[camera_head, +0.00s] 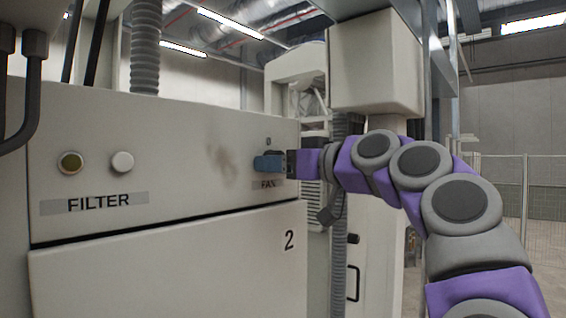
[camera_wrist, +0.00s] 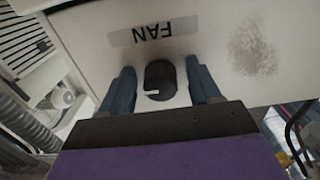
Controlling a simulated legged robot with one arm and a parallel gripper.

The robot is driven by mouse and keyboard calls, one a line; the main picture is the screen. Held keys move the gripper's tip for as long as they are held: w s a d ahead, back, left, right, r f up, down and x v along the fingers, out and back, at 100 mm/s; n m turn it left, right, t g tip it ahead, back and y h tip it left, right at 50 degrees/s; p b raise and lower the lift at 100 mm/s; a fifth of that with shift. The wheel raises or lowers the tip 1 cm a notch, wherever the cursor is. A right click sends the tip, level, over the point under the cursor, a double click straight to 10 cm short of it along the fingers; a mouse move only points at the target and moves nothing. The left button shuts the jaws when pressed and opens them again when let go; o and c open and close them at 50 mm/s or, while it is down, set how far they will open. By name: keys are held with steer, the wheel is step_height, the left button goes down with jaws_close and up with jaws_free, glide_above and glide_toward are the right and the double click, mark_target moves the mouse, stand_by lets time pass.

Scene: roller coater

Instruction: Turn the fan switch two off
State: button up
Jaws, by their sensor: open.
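The fan switch (camera_wrist: 160,80) is a round black rotary knob with a light mark on it, seen in the wrist view by the upside-down FAN label (camera_wrist: 152,32). My gripper (camera_head: 268,163) is at the right end of the panel marked 2, just above the FAN label (camera_head: 267,184). Its two blue fingers are open, one on each side of the knob, with visible gaps between them and the knob. In the head view the knob is hidden by my gripper. Depth contact with the panel cannot be told.
A small round fitting (camera_head: 268,141) sits above my gripper. A corrugated hose (camera_head: 338,250) hangs right of the cabinet.

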steer(key=shift+s+a, duration=0.2)
steer(key=c, duration=0.3)
steer(key=shift+w+d, duration=0.2)
steer(key=shift+d, duration=0.15)
steer(key=c, duration=0.7)
